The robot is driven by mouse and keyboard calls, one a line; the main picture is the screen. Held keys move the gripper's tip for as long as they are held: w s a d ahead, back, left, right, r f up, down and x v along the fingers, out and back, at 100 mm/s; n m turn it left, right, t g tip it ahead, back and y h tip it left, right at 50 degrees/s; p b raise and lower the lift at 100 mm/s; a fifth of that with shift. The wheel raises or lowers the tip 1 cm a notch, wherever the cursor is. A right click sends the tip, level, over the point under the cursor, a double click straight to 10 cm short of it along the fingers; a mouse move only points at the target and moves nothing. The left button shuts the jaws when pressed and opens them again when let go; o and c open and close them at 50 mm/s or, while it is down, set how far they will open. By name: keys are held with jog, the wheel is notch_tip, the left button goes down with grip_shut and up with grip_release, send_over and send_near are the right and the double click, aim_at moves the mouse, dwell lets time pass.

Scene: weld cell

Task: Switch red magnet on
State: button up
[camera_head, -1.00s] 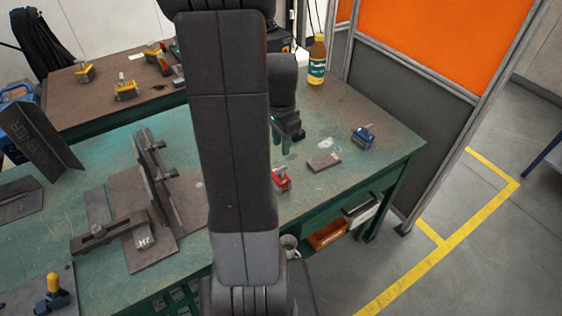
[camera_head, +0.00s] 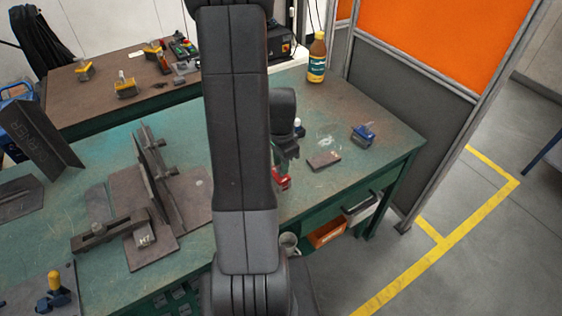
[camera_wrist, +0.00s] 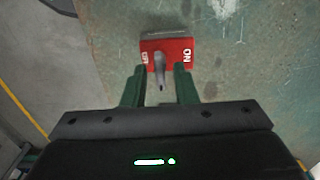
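The red magnet (camera_wrist: 180,45) lies on the green table, ahead of my gripper (camera_wrist: 160,88) in the wrist view. It has white lettering, with ON at the right and what looks like OFF at the left. Its grey lever (camera_wrist: 160,72) points toward my gripper, its end lying between the two green fingers in the picture. The fingers are apart, and I see no contact with the lever. In the head view the red magnet (camera_head: 284,182) is partly hidden behind my arm, near the table's front edge, with my gripper just above it.
A blue magnet (camera_head: 363,134) and a dark metal block (camera_head: 324,160) stand to the right on the green table (camera_head: 385,155). A steel fixture (camera_head: 165,190) is to the left. A bottle (camera_head: 317,60) stands at the back.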

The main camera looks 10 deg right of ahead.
grip_shut()
jog(key=shift+n, duration=0.4)
jog(key=n+b, duration=0.1)
jog(key=n, duration=0.1)
jog(key=shift+f+n+b, duration=0.1)
jog(key=shift+n+b, duration=0.2)
jog(key=shift+n, duration=0.1)
jog(key=n+b, duration=0.1)
jog(key=n, duration=0.3)
jog(key=shift+n, duration=0.3)
jog(key=n+b, duration=0.1)
jog(key=n, duration=0.4)
jog(key=n+b, duration=0.1)
jog(key=n, duration=0.3)
jog(key=shift+n, duration=0.3)
